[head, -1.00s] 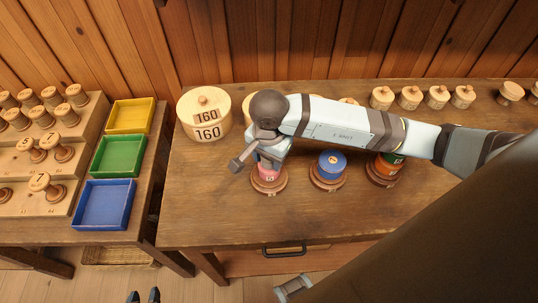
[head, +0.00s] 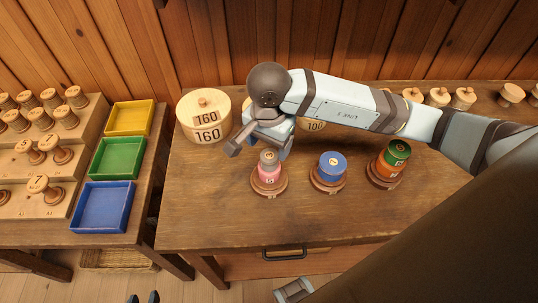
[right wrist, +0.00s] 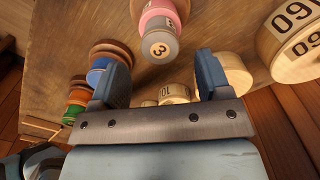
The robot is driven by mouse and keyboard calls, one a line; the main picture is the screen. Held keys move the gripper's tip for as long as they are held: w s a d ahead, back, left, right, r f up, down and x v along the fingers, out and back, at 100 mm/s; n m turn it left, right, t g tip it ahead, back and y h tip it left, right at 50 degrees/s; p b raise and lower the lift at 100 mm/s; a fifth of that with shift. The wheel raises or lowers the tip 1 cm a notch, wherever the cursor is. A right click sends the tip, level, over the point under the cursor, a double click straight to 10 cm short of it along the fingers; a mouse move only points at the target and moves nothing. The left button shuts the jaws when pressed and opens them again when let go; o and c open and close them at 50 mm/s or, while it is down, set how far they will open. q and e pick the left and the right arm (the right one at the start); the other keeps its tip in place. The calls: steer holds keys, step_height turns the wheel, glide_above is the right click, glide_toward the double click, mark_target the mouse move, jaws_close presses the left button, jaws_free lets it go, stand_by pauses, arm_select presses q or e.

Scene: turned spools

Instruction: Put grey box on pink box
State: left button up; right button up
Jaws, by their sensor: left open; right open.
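The grey box (head: 268,157), a small round piece, sits on top of the pink box (head: 269,174), which stands on a round brown wooden base. In the right wrist view, the grey box (right wrist: 160,46) shows a 3 on its top, with the pink box (right wrist: 159,14) behind it. My right gripper (head: 258,149) is open and empty, just behind the stack and apart from it; its spread fingers (right wrist: 162,78) have nothing between them. My left gripper (head: 143,297) shows only as two dark, parted tips at the bottom edge, open and away from the table.
A blue piece (head: 332,166) and a green-on-orange stack (head: 389,160) stand on bases to the right. A large round 160 container (head: 203,117) is at back left. Several knobbed containers line the back. Yellow, green and blue trays (head: 103,206) are left. The table front is clear.

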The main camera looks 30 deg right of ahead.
mark_target(269, 156)
step_height(269, 156, up, 5)
steer(key=shift+f, duration=0.15)
steer(key=shift+r, duration=0.6)
